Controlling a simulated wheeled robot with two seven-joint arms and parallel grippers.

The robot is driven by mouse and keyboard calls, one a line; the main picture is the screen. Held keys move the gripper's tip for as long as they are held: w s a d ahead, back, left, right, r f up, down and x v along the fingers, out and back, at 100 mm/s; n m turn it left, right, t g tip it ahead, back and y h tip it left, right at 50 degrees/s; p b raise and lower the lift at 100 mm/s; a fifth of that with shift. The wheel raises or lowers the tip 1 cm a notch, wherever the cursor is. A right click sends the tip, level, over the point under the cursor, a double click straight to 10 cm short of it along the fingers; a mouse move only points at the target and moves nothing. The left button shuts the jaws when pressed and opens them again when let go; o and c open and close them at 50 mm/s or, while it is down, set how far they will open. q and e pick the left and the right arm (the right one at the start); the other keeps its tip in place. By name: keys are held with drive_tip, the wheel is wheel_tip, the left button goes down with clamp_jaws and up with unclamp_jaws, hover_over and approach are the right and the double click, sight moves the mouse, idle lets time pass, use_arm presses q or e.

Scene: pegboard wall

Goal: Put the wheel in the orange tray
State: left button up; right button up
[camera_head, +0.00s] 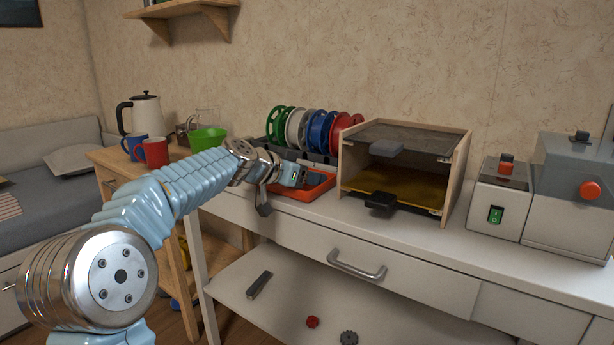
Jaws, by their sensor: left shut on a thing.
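The orange tray (317,187) lies on the white workbench, left of the open wooden box. My left arm reaches in from the left, and my left gripper (297,179) is at the left part of the tray, covering some of it. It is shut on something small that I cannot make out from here. A small red wheel-like piece (312,322) and a dark toothed wheel-like piece (348,338) lie on the lower shelf. I cannot tell which wheel is the task's. My right gripper is not in view.
The wooden box (456,180) with dark plates stands right of the tray. Coloured spools (318,131) stand in a dark rack behind it. Grey machines (500,197) are at the right. Mugs (153,152), a green bowl (207,139) and a kettle stand at the left.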

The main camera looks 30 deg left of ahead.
use_arm(q)
drive_tip(key=shift+f+b, duration=0.65)
drive_tip(key=shift+b, duration=0.05)
drive_tip(key=o, duration=1.1)
drive_tip(key=shift+d+f, duration=0.1)
drive_tip(key=shift+f, duration=0.05)
drive_tip(key=shift+c, duration=0.2)
drive_tip(key=shift+r+p, duration=0.4)
drive_tip(key=shift+p, duration=0.1)
drive_tip(key=shift+r+p, duration=0.5)
drive_tip(key=shift+p, duration=0.2)
drive_tip(key=shift+s+a+b, duration=0.25)
drive_tip(key=shift+s+b, duration=0.1)
drive_tip(key=shift+s, duration=0.15)
drive_tip(key=shift+s+a+b, duration=0.2)
drive_tip(key=shift+s+b, duration=0.15)
drive_tip(key=shift+s, duration=0.15)
drive_tip(key=v, duration=1)
drive_tip(key=shift+r, duration=0.3)
drive_tip(key=shift+d, duration=0.15)
